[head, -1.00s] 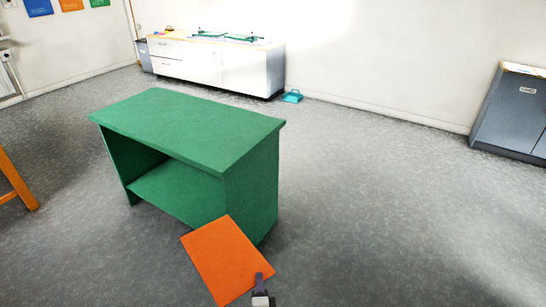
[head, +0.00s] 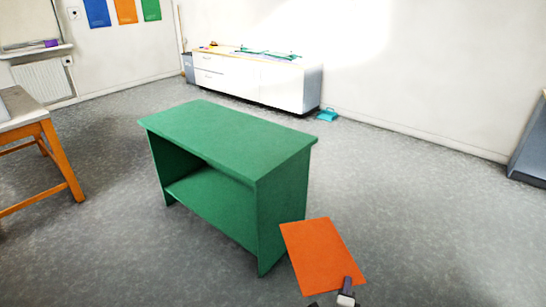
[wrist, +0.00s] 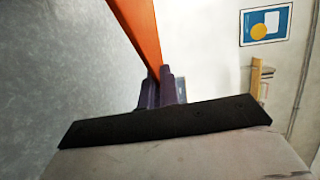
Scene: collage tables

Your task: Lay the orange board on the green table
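The orange board (head: 322,255) is held out in front of me, to the right of the green table's near right corner in the head view. My gripper (head: 347,285) is shut on the board's lower right edge. In the wrist view the board (wrist: 139,28) is seen nearly edge-on, rising from between the two dark fingers (wrist: 160,88). The green table (head: 230,140) has a bare flat top and an open shelf below it. In the head view the board does not overlap the tabletop.
A wooden-legged table (head: 62,165) stands at the left. A white cabinet (head: 258,80) with things on it stands along the back wall, with a teal item (head: 327,115) on the floor beside it. A grey bin (head: 530,150) is at the right edge. Open floor surrounds the green table.

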